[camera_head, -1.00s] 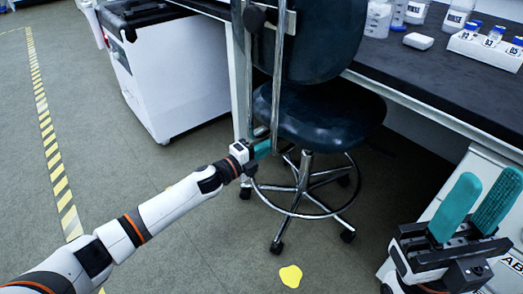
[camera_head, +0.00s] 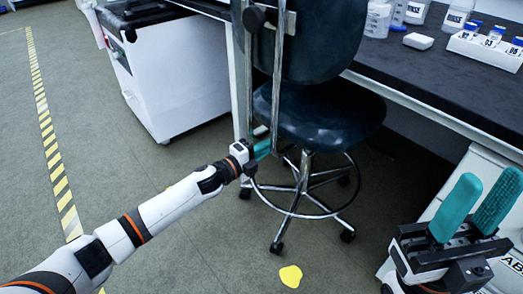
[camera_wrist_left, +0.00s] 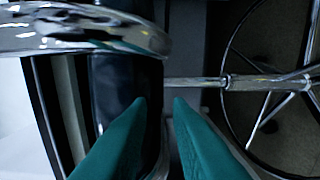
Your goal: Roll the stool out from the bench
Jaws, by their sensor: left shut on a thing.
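The stool has a dark round seat (camera_head: 318,117), a dark backrest (camera_head: 325,40) and a chrome base with a foot ring and casters. A chrome loop (camera_head: 278,85) stands at its left side, in front of the backrest. My left gripper (camera_head: 263,149) is at the lower end of this loop, beside the seat, and is shut on the stool's frame. Its teal fingers (camera_wrist_left: 160,105) show in the left wrist view, with chrome parts of the stool around them; the exact contact is hard to see. My right gripper (camera_head: 490,178) is open and empty at the lower right.
The dark bench top (camera_head: 430,75) overhangs the stool's right side and carries bottles and a white vial rack (camera_head: 485,50). A white cabinet unit (camera_head: 165,75) stands left of the stool.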

